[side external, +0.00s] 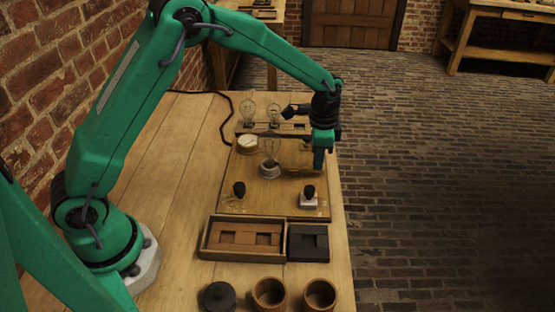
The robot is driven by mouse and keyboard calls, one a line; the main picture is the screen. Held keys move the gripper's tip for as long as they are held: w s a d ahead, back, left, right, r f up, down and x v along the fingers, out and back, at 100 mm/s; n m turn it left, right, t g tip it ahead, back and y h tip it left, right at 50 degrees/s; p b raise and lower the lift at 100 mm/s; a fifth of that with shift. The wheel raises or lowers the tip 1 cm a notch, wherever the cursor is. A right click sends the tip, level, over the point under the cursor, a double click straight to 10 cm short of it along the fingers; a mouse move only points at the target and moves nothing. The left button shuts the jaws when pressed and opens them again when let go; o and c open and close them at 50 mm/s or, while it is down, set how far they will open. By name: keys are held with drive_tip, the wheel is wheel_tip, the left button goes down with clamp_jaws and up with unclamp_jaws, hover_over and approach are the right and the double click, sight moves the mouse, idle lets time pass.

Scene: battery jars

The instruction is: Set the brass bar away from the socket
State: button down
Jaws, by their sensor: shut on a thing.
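My gripper (318,165) points down over the right edge of the wooden board (285,178). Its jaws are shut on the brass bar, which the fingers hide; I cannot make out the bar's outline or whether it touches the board. A clear bulb stands upright in the round socket (270,169) near the middle of the board. My gripper is to the right of this socket and apart from it.
More bulbs (248,112) stand behind. A wooden tray (207,239), a dark block (308,242) and jars (269,293) are in front. Bare table lies left.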

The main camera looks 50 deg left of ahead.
drive_tip(key=shift+w+d, duration=0.2)
drive_tip(key=c, duration=1.2)
unclamp_jaws()
drive_tip(key=shift+c, duration=0.2)
drive_tip(key=shift+r, duration=0.15)
wheel_tip(320, 180, up, 7)
drive_tip(key=shift+r, duration=0.3)
